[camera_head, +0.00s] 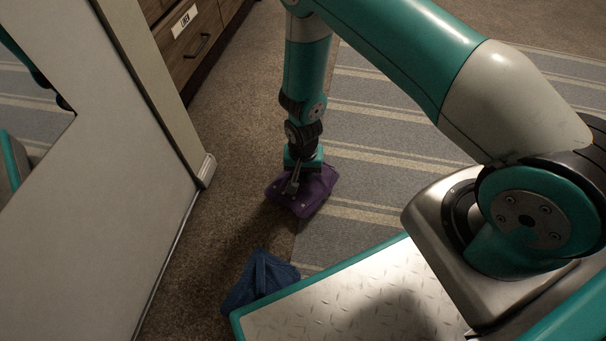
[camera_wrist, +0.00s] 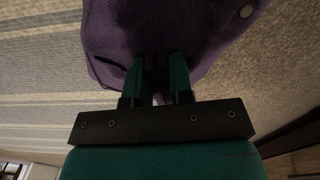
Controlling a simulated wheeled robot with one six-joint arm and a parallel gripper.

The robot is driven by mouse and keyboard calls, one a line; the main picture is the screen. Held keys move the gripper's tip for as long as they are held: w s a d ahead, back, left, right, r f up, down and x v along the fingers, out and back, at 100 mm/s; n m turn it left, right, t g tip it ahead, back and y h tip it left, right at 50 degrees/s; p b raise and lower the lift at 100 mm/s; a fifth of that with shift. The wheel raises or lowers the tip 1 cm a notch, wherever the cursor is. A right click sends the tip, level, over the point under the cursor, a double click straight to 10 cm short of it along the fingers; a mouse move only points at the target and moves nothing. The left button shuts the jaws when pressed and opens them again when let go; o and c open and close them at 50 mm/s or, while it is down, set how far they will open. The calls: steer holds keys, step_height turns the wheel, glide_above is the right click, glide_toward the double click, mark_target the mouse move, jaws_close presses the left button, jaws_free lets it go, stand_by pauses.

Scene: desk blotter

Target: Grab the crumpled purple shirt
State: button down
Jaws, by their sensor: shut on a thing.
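The crumpled purple shirt (camera_head: 312,196) is at floor level, at the edge of the striped rug, below my arm in the head view. It fills the upper middle of the wrist view (camera_wrist: 200,25), where a pale button shows on its right side. My gripper (camera_head: 292,184) points down at the shirt, and its fingers (camera_wrist: 154,75) are shut on the cloth, with a fold between them. The fingertips are partly hidden in the fabric. I cannot tell whether the shirt is lifted clear of the floor.
A dark blue cloth (camera_head: 261,278) lies on the brown carpet beside my base. A tall pale mirrored panel (camera_head: 100,170) stands at the left. A wooden drawer unit (camera_head: 190,45) with a label is behind. The striped rug (camera_head: 365,150) is open to the right.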

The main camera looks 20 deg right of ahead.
step_height(320, 180, up, 14)
steer(key=p, duration=0.7)
